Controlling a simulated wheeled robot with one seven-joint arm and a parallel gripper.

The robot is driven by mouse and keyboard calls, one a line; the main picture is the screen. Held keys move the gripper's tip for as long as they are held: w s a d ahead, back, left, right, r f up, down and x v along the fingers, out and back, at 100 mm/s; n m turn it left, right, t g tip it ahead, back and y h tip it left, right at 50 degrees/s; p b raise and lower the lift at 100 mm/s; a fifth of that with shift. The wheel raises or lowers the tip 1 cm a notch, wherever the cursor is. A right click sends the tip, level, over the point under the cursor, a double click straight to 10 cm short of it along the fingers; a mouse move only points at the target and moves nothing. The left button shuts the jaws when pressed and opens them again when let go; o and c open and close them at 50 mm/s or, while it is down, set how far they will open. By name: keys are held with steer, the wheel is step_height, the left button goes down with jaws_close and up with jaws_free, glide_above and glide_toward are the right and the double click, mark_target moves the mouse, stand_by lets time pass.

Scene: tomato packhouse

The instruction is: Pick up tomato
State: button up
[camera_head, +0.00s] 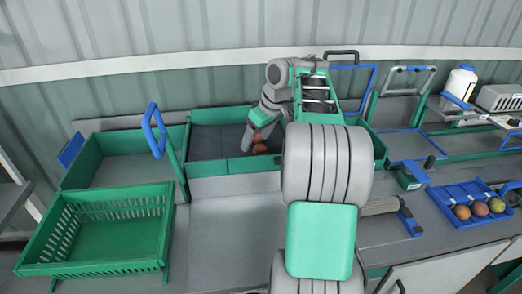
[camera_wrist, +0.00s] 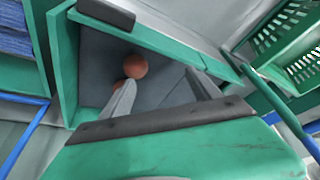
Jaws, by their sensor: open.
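Two reddish tomatoes lie close together on the dark floor of a green-walled bin (camera_head: 235,167). One tomato (camera_wrist: 135,67) shows almost whole in the wrist view. The other tomato (camera_wrist: 117,87) is mostly hidden behind my left-hand finger. In the head view a tomato (camera_head: 260,149) shows beside my gripper (camera_head: 249,138), which reaches down into the bin. In the wrist view my gripper (camera_wrist: 159,76) has its fingers spread wide with nothing between them. The tomatoes are near the left-hand finger; I cannot tell whether it touches them.
A green slatted crate (camera_head: 105,262) stands at the front left. A blue tray (camera_head: 463,190) with several round fruits, a scanner-like device (camera_head: 413,176) and a white bottle (camera_head: 461,82) are at the right.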

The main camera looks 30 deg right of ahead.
mark_target(263, 146)
steer(key=d, duration=0.5)
steer(key=x, duration=0.8)
steer(key=shift+b, duration=0.35)
steer(key=shift+c, duration=0.3)
steer(key=c, duration=0.9)
steer(key=shift+c, duration=0.2)
